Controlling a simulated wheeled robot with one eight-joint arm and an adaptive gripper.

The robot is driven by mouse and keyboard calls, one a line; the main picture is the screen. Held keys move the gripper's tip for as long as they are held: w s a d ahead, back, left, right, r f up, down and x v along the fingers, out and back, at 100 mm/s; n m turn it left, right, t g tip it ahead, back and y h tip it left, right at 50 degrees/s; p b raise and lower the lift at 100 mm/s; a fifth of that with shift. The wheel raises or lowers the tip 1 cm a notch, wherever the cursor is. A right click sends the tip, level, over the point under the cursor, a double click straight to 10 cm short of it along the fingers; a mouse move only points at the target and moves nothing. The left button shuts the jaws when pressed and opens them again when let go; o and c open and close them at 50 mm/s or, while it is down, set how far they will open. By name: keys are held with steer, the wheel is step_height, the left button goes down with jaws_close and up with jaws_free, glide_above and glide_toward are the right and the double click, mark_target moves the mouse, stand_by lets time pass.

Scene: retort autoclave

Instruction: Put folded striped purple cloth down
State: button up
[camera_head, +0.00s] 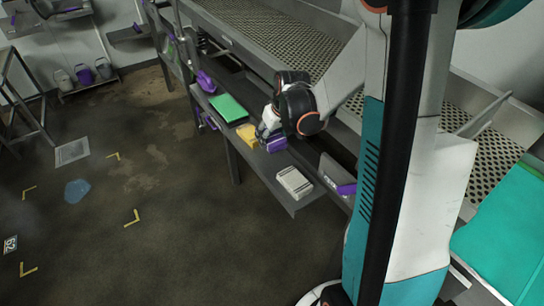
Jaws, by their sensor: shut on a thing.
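A small purple folded cloth (277,145) is just below my gripper (268,130), at the grey lower shelf (262,160). My gripper is shut on the cloth. Its fingers are small in this view and partly hidden behind the wrist. I cannot tell whether the cloth touches the shelf or is held just above it. The stripes on it are too small to make out clearly.
A yellow item (247,134) lies just left of the cloth, with a green item (228,107) beyond it. A pale striped folded item (295,182) lies nearer the shelf's front end. A perforated metal table (265,45) rises behind the shelf.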

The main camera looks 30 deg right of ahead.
mark_target(271, 159)
step_height(271, 159, down, 8)
steer(key=shift+r+b, duration=0.1)
steer(key=shift+b, duration=1)
steer(key=shift+f+b, duration=0.3)
steer(key=shift+f, duration=0.1)
steer(key=shift+s+f+b, duration=0.2)
steer(key=shift+b, duration=0.1)
steer(key=o, duration=0.7)
steer(key=shift+c, duration=0.2)
steer(key=o, duration=0.4)
steer(key=shift+w+f, duration=0.1)
steer(key=shift+w, duration=0.1)
